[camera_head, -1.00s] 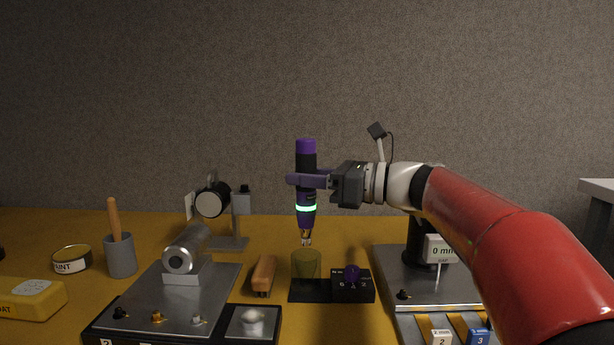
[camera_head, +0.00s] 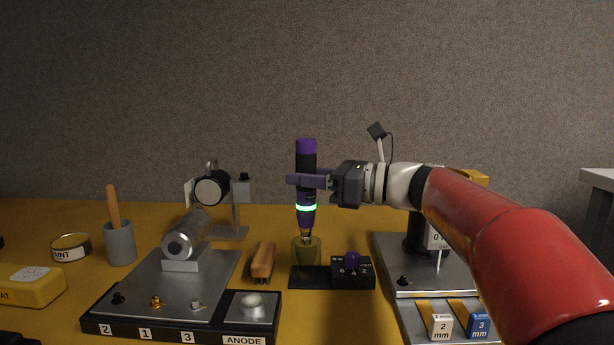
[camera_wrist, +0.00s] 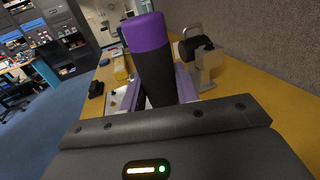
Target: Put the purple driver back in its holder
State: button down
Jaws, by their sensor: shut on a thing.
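The purple driver (camera_head: 306,163) is black in the middle with purple ends and a lit green ring, and stands upright. My gripper (camera_head: 308,181) is shut on its body from the right. In the wrist view the driver (camera_wrist: 151,60) rises between the purple fingers. The holder is a yellowish see-through cup (camera_head: 306,252) on a black base (camera_head: 310,278). The driver's metal tip is directly over the cup and overlaps its rim in the head view. I cannot tell how far the tip is inside.
A wooden-handled brush (camera_head: 263,262) lies just left. A metal fixture (camera_head: 165,285) stands farther left, and a gauge stand (camera_head: 427,265) at right.

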aim_at(307, 213)
jog(key=shift+f, duration=0.1)
dwell(0.6)
jog(key=shift+f+b, duration=0.55)
jog(key=shift+f, duration=0.9)
jog(key=shift+f+b, duration=0.75)
jog(key=shift+f, duration=0.4)
jog(key=shift+f, duration=0.65)
jog(key=c, duration=1)
grip_release()
jog(key=shift+o, duration=0.2)
